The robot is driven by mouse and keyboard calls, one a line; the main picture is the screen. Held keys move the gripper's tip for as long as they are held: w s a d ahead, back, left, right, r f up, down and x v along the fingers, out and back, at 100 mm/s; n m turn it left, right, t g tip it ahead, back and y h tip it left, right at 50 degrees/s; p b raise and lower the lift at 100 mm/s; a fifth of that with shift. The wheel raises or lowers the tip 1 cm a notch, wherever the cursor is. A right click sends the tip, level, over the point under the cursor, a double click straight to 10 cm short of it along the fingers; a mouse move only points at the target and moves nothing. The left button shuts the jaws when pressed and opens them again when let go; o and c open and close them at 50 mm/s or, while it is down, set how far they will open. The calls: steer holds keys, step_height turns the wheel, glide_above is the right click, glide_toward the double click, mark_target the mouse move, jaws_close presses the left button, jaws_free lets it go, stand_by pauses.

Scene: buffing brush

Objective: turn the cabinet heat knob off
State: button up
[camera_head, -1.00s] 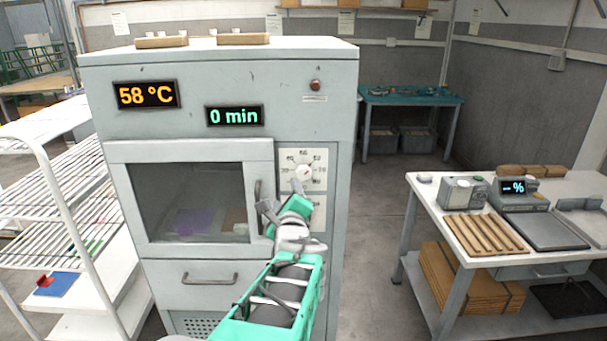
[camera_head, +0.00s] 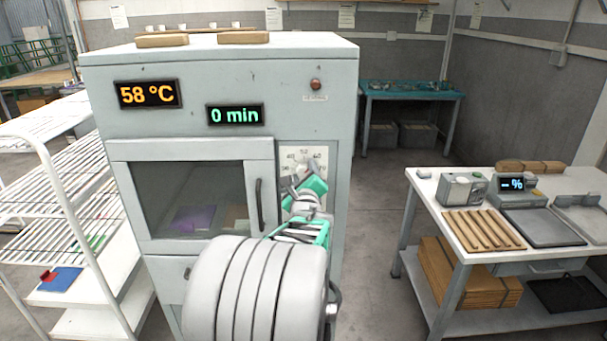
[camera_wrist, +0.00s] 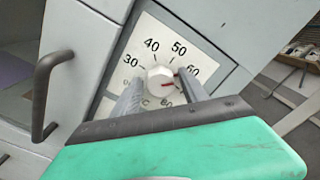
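The heat knob (camera_wrist: 163,80) is a small pale knob with a red pointer mark, on a white dial plate (camera_wrist: 188,50) with numbers from 30 to 80. Its red mark points right, a little below the 60. In the head view the dial plate (camera_head: 318,155) is on the cabinet (camera_head: 225,65), and my gripper covers most of it, including the knob. My gripper (camera_wrist: 159,78) is open, with one finger on each side of the knob in the wrist view. A small gap shows on the left; contact on the right I cannot tell.
The cabinet displays read 58 °C (camera_head: 147,94) and 0 min (camera_head: 235,115). A dark door handle (camera_wrist: 45,95) stands out left of the dial. A wire rack (camera_head: 60,190) stands left of the cabinet, and a white table (camera_head: 440,215) stands right across open floor.

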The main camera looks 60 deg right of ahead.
jaws_close()
stand_by(0.3)
steer(key=shift+f+n+b, duration=0.15)
steer(key=shift+n+b, duration=0.15)
steer(key=shift+b, duration=0.25)
